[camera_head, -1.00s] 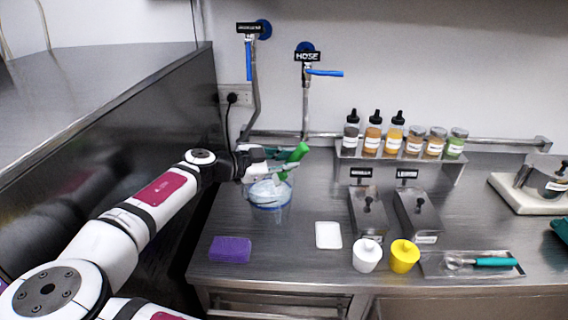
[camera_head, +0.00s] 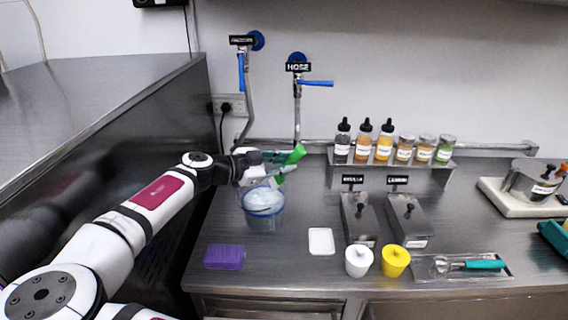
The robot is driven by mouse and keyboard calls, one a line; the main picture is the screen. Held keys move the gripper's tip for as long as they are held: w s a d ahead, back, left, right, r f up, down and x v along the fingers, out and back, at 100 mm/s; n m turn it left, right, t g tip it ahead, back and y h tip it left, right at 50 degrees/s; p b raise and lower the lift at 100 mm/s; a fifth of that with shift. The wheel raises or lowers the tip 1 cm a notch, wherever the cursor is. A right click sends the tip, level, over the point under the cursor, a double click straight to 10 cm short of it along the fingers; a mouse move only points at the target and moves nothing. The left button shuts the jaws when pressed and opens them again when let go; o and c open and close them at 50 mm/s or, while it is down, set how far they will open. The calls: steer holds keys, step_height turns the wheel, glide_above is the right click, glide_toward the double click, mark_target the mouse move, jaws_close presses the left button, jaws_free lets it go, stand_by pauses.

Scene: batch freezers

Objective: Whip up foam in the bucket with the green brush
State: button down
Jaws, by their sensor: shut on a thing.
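A clear bucket (camera_head: 262,220) stands on the left part of the steel counter, with pale whitish-blue contents showing inside. My gripper (camera_head: 276,161) is above the back of the bucket and is shut on the green brush (camera_head: 294,155). The brush's green end points up and to the right, and a smaller green part shows below it. The brush's lower end and whether it touches the bucket's contents are hard to make out.
A purple sponge (camera_head: 225,257) lies in front of the bucket. A white square (camera_head: 321,241), two lidded steel boxes (camera_head: 408,220), a white cup (camera_head: 359,261) and a yellow cup (camera_head: 395,261) stand to the right. A bottle rack (camera_head: 392,164) and the hose pipe (camera_head: 297,115) are behind.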

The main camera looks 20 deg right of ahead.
steer(key=shift+r, duration=0.15)
step_height(320, 180, up, 5)
steer(key=shift+f+p, duration=0.15)
steer(key=shift+p, duration=0.3)
stand_by(0.6)
